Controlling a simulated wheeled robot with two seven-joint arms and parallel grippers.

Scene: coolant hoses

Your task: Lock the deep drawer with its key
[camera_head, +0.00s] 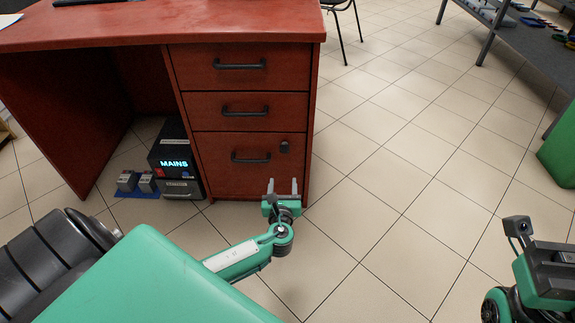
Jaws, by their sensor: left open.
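The deep drawer (222,170) is the lowest and tallest of three red drawers in the desk's right pedestal, and it looks closed. It has a black bar handle (250,158). A small dark piece (285,147) sits at the lock place, right of the handle; I cannot tell key from lock at this size. My left gripper (283,187) is open and empty, fingers pointing up in the picture. It is below the dark piece, in front of the drawer's lower right part. Part of my right arm shows at the lower right; its fingers are not visible.
The red desk top (150,22) overhangs the drawers. A black box marked MAINS (172,150) and small grey blocks on a blue mat (136,190) stand left of the pedestal. The tiled floor (400,150) to the right is clear. A grey shelf (515,42) stands far right.

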